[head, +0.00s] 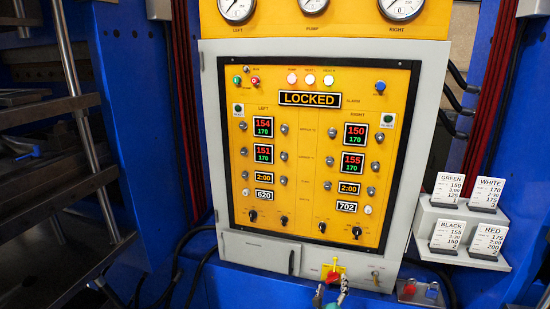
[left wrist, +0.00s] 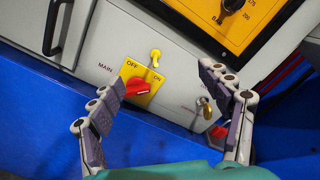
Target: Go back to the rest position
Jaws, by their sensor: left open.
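My left gripper (head: 330,297) is at the bottom of the head view, in front of the main switch (head: 333,275) on the lower edge of the grey cabinet. In the left wrist view its two fingers (left wrist: 162,80) are spread apart, with nothing between the pads. The red switch handle (left wrist: 134,86) on its yellow plate shows beyond the fingers, in the gap between them. I see no clear contact with it. The plate reads OFF and ON; I cannot tell which the handle points at. My right gripper is not in view.
The control panel (head: 245,205) shows LOCKED, with lit readouts. A card rack (head: 425,225) is at the right. A key-like brass part (left wrist: 207,108) is near the gripper's right finger. Blue press frames flank the cabinet.

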